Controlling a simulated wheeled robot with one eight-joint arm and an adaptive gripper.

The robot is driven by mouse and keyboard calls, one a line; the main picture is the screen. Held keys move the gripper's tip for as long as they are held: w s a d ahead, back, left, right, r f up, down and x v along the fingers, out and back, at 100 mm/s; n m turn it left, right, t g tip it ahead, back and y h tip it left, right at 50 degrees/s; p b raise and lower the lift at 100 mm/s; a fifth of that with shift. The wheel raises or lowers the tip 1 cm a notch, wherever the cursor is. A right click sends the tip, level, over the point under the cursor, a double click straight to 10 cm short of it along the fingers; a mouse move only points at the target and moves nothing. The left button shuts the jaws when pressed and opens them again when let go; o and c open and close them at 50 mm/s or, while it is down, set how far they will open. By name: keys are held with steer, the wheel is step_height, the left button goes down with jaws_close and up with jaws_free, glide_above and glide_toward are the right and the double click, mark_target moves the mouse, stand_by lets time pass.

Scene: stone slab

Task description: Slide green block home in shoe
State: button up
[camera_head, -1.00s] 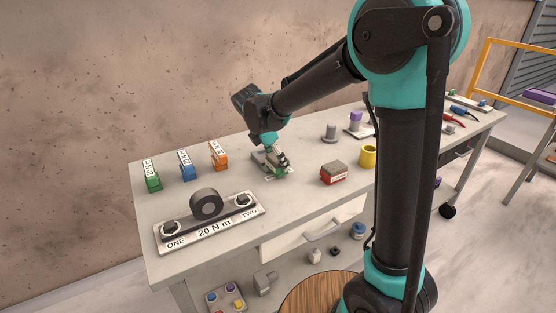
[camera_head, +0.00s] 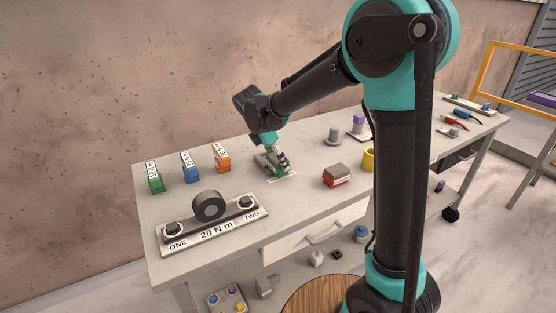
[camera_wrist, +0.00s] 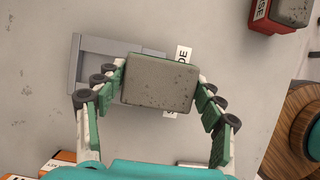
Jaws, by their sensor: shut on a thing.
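The green block has a speckled grey top (camera_wrist: 158,80) in the wrist view. Its green side (camera_head: 279,172) shows low between the fingers in the head view. My gripper (camera_wrist: 160,88) is shut on it, with fingers on both sides; it also shows in the head view (camera_head: 281,161). The shoe (camera_wrist: 88,62) is a grey open-ended channel on the bench, left of the block in the wrist view. The block overlaps the shoe's right end. The block hides that end, so I cannot tell how far in it sits.
A white label (camera_wrist: 183,56) lies partly under the block. A red block with a grey top (camera_head: 336,176) stands to the right, near a yellow cup (camera_head: 368,160). Orange (camera_head: 221,158), blue (camera_head: 189,169) and green labelled blocks (camera_head: 155,180) stand left. A 20 N m fixture (camera_head: 212,224) lies in front.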

steer(key=shift+w+a, duration=0.6)
steer(key=shift+w, duration=0.3)
steer(key=shift+w+a, duration=0.65)
steer(key=shift+w, duration=0.25)
steer(key=shift+w+a, duration=0.6)
steer(key=shift+w, duration=0.3)
stand_by(1.6)
steer(key=o, duration=1.5)
steer(key=v, duration=1.2)
steer(key=shift+s+f, duration=0.1)
steer(key=shift+s, duration=0.05)
